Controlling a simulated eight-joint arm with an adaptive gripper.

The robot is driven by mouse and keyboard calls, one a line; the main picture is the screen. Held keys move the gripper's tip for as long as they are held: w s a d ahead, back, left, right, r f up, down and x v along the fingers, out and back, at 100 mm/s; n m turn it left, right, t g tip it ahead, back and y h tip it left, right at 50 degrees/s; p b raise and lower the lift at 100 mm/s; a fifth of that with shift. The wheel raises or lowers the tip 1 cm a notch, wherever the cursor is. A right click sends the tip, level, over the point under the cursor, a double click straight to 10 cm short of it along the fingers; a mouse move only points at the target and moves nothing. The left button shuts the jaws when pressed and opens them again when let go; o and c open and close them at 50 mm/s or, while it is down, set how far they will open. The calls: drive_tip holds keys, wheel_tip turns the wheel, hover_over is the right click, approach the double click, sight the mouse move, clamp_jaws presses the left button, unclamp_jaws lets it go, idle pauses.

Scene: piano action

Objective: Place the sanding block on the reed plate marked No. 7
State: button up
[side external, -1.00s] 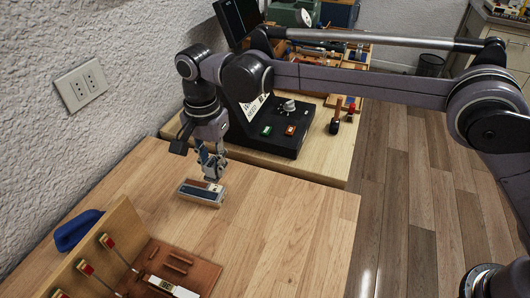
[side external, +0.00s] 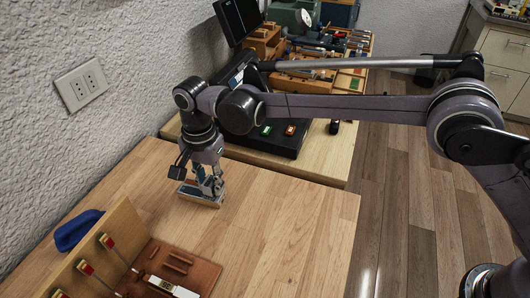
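A small oblong block (side external: 203,202) with pale sides, which appears to be the sanding block, lies on the near wooden table in the side external view. My gripper (side external: 207,193) points down at the block, with its fingers low against or just over it, hiding part of its top. The block appears to rest on the table. Whether the fingers are closed on it cannot be told at this size. A brown board (side external: 202,273) at the bottom holds slats and a white piece (side external: 172,287). No plate with a readable No. 7 can be made out.
A wooden upright (side external: 127,232) with red-tipped pieces stands at the table's lower left, beside a blue object (side external: 77,230). A black device (side external: 284,140) and several wooden trays stand on the bench behind. The near table's right half is clear (side external: 295,225).

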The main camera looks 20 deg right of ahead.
sight(210, 180)
drive_tip(key=shift+o, duration=1.2)
wheel_tip(210, 180, up, 12)
drive_tip(key=s+d+r+n+t, duration=0.1)
drive_tip(key=d+r, duration=0.1)
drive_tip(key=d, duration=0.6)
drive_tip(key=s+d+r+n+t+y, duration=0.1)
drive_tip(key=d+r+n, duration=0.15)
drive_tip(key=d, duration=0.45)
drive_tip(key=s+d+r+n+t, duration=0.1)
drive_tip(key=d+r, duration=0.1)
drive_tip(key=d, duration=0.6)
drive_tip(key=s+d+f+n+t, duration=0.2)
drive_tip(key=s+d+f, duration=0.3)
drive_tip(key=s+d, duration=0.2)
drive_tip(key=s+d+f+n+t+h, duration=0.1)
drive_tip(key=s+d+f+n+t, duration=0.1)
drive_tip(key=s+d+f, duration=0.3)
drive_tip(key=s+d, duration=0.3)
drive_tip(key=d, duration=0.2)
drive_tip(key=shift+n, duration=0.25)
